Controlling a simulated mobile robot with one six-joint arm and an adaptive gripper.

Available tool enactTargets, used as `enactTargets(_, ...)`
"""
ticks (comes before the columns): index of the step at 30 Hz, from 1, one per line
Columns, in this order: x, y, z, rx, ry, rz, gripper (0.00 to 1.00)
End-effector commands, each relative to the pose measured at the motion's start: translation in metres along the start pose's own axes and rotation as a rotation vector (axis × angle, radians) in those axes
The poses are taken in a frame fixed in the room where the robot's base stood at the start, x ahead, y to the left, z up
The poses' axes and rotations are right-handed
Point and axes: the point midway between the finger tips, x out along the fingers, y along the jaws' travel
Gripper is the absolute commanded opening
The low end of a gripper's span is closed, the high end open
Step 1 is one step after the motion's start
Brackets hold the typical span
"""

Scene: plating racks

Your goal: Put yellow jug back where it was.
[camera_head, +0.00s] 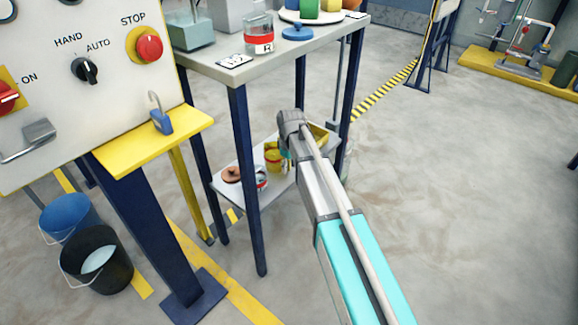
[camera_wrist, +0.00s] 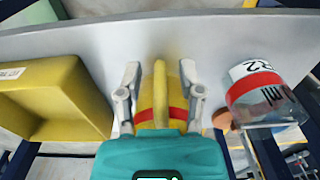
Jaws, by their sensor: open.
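The yellow jug (camera_head: 272,157) with a red band stands on the lower shelf (camera_head: 225,187) of the blue-legged table, partly hidden by my arm. In the wrist view the jug (camera_wrist: 160,105) is between the two fingers of my gripper (camera_wrist: 160,76). The fingers are open, one on each side of the jug. I cannot tell whether either finger touches it.
Beside the jug are a red-banded clear jar (camera_wrist: 262,98) and a yellow bin (camera_wrist: 45,95). A brown lid (camera_head: 231,174) lies near the jar. The tabletop (camera_head: 215,67) above holds another jar (camera_head: 259,38) and a blue lid (camera_head: 297,33).

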Motion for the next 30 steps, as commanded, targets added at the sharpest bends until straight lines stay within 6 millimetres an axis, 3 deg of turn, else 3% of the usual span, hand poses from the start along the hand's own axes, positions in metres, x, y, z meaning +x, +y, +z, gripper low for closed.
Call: enactTargets(30, -0.084, 0.000, 0.000, 0.000, 0.000, 0.000, 0.49)
